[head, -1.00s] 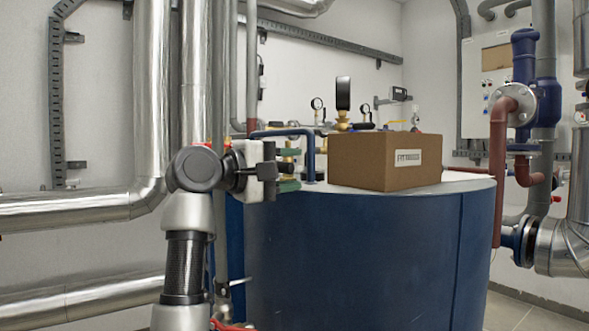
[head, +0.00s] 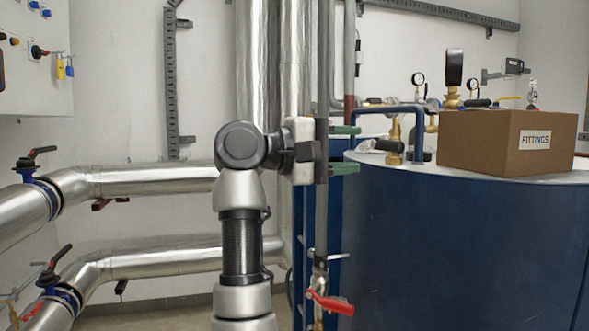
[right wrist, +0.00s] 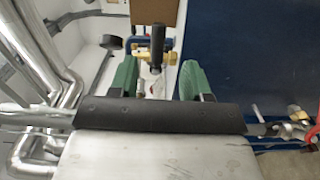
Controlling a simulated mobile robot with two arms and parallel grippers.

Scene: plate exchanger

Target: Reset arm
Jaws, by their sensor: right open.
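My right arm rises upright in the middle of the head view. Its right gripper (head: 346,150) points to the right, with green fingers one above the other, in front of the brass valves near the left edge of the blue tank. In the right wrist view the two green fingers of the right gripper (right wrist: 158,80) stand apart with nothing held between them. A black handle and brass fittings show in the gap beyond them. I cannot tell the distance to these fittings. My left gripper is in neither current view.
A cardboard box (head: 485,143) labelled FITTINGS sits on the blue tank (head: 460,240). Gauges and brass valves stand beside it. A red-handled valve (head: 330,303) is low beside my arm. Silver pipes (head: 150,181) with valves run along the left, below a control panel (head: 35,85).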

